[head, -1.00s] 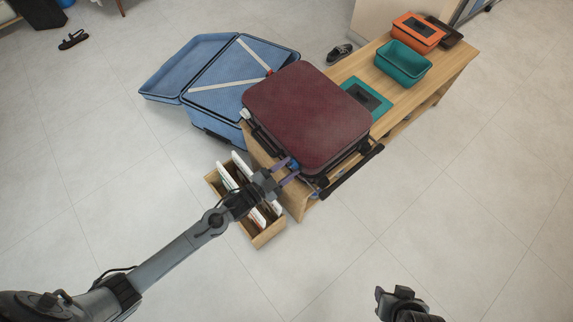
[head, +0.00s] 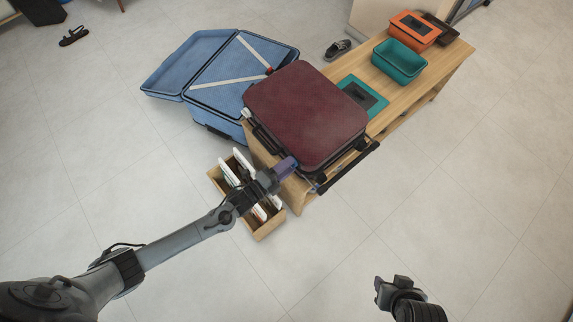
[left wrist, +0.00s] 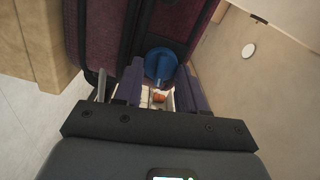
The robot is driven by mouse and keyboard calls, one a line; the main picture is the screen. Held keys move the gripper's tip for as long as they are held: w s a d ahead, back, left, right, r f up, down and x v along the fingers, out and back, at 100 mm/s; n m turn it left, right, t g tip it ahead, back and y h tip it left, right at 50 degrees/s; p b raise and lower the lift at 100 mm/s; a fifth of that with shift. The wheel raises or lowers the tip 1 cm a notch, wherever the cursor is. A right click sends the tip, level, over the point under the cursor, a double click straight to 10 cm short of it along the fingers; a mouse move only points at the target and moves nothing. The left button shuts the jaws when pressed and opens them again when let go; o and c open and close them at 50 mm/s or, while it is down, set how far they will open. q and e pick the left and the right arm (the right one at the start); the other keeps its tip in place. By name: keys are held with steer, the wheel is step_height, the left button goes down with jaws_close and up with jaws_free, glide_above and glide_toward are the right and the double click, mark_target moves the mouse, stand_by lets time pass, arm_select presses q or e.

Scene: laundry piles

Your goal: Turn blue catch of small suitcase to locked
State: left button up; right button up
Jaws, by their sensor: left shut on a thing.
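The small suitcase (head: 308,112) is dark red and lies closed on the wooden bench. Its side also shows in the left wrist view (left wrist: 112,30). The blue catch (left wrist: 160,62) is a round knob on that side. My left gripper (head: 291,163) reaches the suitcase's near side, and its purple fingers (left wrist: 160,72) are shut on the blue catch, one finger on each side. In the head view the fingers hide the catch. My right gripper (head: 390,287) is at the lower right over the floor, away from the suitcase; its fingers are not clear.
An open blue suitcase (head: 165,70) lies behind the bench (head: 437,75). A teal bin (head: 399,60), an orange box (head: 415,30) and a teal tray (head: 350,82) are on the bench. A wooden box (head: 262,232) with upright items stands below my left arm. The right floor is clear.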

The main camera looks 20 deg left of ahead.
arm_select(q)
steer(key=shift+m, duration=0.8)
steer(key=o, duration=1)
steer(key=shift+p+v, duration=1.85)
steer(key=shift+v, duration=3.6)
